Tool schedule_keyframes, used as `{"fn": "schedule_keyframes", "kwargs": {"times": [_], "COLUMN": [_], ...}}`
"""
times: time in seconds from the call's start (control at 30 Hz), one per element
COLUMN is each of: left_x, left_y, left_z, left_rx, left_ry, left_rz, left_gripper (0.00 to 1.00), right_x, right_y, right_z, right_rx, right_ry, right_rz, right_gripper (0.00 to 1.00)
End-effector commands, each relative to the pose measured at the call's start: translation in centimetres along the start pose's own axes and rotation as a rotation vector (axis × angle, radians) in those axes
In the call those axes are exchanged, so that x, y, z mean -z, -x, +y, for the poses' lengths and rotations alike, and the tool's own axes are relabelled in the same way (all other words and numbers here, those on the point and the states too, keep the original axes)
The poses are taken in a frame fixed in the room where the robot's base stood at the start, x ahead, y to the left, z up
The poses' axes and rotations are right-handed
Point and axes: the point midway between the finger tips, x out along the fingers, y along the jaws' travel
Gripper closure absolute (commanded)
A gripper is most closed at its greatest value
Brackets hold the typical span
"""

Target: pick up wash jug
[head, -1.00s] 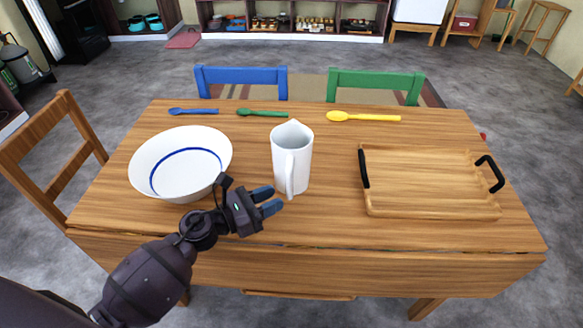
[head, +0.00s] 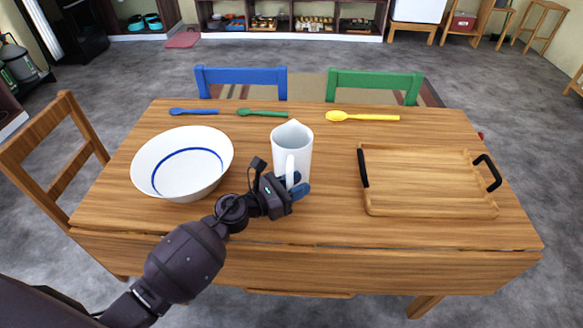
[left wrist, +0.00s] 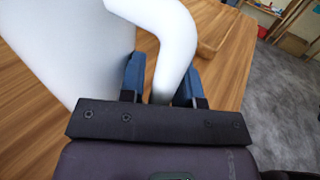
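The white wash jug (head: 296,149) stands upright on the wooden table, with its handle facing my side. My left gripper (head: 300,184) is at the lower part of the handle. In the left wrist view, the jug body (left wrist: 75,45) fills the upper left and the handle (left wrist: 174,45) comes down between the two blue fingers of the gripper (left wrist: 163,85). One finger is between the handle and the body, the other is outside the handle. A gap shows between the fingers and the handle, so the gripper looks open around it. My right gripper is not in view.
A white basin with a blue ring (head: 160,182) stands left of the jug. A wooden tray with black handles (head: 430,209) lies to the right. Blue (head: 193,111), green (head: 262,112) and yellow (head: 362,117) spoons lie along the far edge. Chairs stand around the table.

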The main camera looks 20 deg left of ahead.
Motion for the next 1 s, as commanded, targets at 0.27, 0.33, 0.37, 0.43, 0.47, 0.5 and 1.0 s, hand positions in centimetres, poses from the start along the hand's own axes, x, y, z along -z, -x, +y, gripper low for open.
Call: {"fn": "schedule_keyframes", "kwargs": {"times": [0.27, 0.33, 0.37, 0.43, 0.47, 0.5, 1.0], "left_x": [0.0, 0.0, 0.0, -0.2, -0.2, -0.2, -1.6], "left_y": [0.0, 0.0, 0.0, 0.0, 0.0, 0.0, 0.0], "left_z": [0.0, 0.0, 0.0, 0.0, 0.0, 0.0, 0.1], "left_rx": [0.0, 0.0, 0.0, 0.0, 0.0, 0.0, 0.0], "left_ry": [0.0, 0.0, 0.0, -0.003, -0.003, -0.003, -0.006], "left_rz": [0.0, 0.0, 0.0, -0.003, -0.003, -0.003, -0.006], "left_gripper": [1.0, 1.0, 1.0, 1.0, 1.0, 1.0, 1.0], "right_x": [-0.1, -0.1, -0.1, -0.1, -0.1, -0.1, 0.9], "right_y": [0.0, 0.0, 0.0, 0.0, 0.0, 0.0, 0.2], "right_z": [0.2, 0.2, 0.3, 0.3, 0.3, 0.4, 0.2], "right_rx": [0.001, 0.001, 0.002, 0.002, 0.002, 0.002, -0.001], "right_ry": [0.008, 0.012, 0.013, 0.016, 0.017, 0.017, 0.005], "right_rz": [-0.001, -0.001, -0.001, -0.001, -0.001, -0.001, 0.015], "right_gripper": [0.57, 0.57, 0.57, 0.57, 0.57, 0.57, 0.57]}}
